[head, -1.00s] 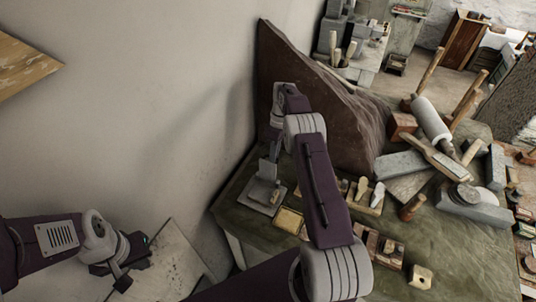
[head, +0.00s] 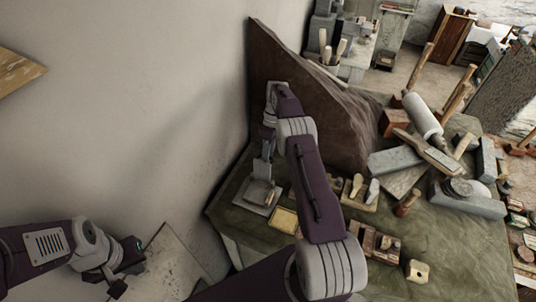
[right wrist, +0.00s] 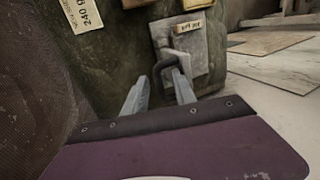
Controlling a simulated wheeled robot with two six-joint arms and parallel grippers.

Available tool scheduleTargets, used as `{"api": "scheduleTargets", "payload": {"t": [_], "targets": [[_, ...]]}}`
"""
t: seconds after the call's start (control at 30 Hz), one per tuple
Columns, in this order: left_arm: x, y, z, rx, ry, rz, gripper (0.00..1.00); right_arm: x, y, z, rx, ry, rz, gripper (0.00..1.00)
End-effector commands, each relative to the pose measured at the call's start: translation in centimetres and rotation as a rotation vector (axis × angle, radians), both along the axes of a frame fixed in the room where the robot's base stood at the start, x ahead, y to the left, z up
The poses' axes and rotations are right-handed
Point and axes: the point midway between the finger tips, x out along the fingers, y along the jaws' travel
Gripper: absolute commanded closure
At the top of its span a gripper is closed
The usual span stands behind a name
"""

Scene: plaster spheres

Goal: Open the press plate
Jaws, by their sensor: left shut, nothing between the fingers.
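A small grey metal press with a flat square plate (right wrist: 198,58) lies at the table's near-left edge; it also shows in the head view (head: 250,192). In the right wrist view a dark curved handle (right wrist: 170,64) sits at its left side, and a small tan label is on its upper part. My right gripper (right wrist: 158,95) is open, its two pale fingers pointing toward the handle, which shows beyond the gap between them. Whether a finger touches it I cannot tell. My left gripper (head: 117,286) is shut and empty at the lower left, away from the table.
A large brown slab (head: 305,95) stands upright behind my right arm, close to the wall. A yellowish block (head: 285,220) lies beside the press. Mallets, stone blocks and tools crowd the table's right side.

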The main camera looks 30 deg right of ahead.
Motion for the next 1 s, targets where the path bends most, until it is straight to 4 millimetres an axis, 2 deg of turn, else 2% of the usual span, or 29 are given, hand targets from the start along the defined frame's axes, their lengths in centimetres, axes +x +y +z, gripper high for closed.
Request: {"api": "scheduleTargets", "payload": {"t": [0.27, 0.37, 0.47, 0.67, 1.0], "targets": [[0.0, 0.0, -0.4, 0.0, 0.0, 0.0, 1.0, 0.1, -0.1, 0.6, -0.002, -0.004, -0.001, 0.67], [0.0, 0.0, -1.2, 0.0, 0.0, 0.0, 1.0, 0.2, -0.1, 1.8, -0.003, -0.006, 0.0, 0.67], [0.0, 0.0, -1.7, 0.0, 0.0, 0.0, 1.0, 0.2, 0.0, 4.0, -0.003, -0.006, 0.001, 0.67], [0.0, 0.0, -4.3, 0.0, 0.0, 0.0, 1.0, -2.0, -1.1, 4.9, -0.001, -0.003, -0.002, 0.67], [0.0, 0.0, -6.7, 0.0, 0.0, 0.0, 1.0, -7.6, -4.1, 9.0, -0.003, -0.003, -0.003, 0.67]]}}
